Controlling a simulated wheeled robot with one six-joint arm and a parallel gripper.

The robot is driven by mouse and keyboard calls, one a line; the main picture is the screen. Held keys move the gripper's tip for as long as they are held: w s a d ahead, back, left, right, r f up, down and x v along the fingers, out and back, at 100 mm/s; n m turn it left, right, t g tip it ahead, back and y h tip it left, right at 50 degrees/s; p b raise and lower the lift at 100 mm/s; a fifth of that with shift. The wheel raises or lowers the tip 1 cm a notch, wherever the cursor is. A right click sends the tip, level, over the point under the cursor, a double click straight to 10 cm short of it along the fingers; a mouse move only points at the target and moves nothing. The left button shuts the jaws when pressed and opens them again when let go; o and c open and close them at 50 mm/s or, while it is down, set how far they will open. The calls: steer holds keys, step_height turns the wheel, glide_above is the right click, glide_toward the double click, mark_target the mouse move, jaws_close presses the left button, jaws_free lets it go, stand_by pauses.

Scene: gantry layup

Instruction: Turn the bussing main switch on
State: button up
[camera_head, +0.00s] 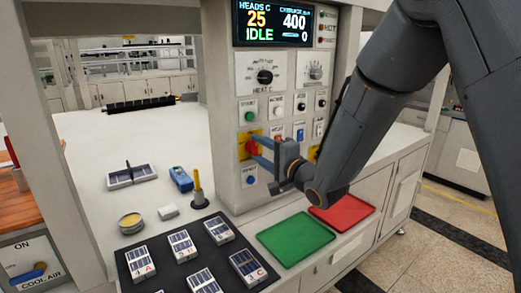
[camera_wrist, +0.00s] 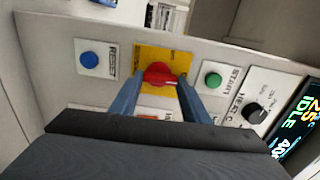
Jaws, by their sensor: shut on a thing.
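The main switch is a red rotary knob (camera_head: 251,147) on a yellow plate, on the front of the control panel. In the wrist view the red knob (camera_wrist: 160,73) sits between the two blue fingers, on its yellow plate (camera_wrist: 163,54). My gripper (camera_head: 257,143) reaches in from the right and is shut on the knob. In the wrist view the gripper (camera_wrist: 160,84) has a finger on each side of it. The lettering on the yellow plate is too small to read, and the fingers hide part of it.
A green START button (camera_wrist: 213,80) and a blue RESET button (camera_wrist: 89,60) flank the switch. The display (camera_head: 276,22) reads IDLE. Below are a green mat (camera_head: 296,240), a red mat (camera_head: 343,212) and a black tray (camera_head: 160,240) holding several cells.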

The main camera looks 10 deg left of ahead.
stand_by(0.4)
steer(key=o, duration=1)
steer(key=shift+o, duration=0.2)
steer(key=shift+s+d, duration=0.1)
steer(key=b+v, duration=0.2)
steer(key=v, duration=0.5)
steer(key=shift+s+d, duration=0.15)
steer(key=shift+s, duration=0.05)
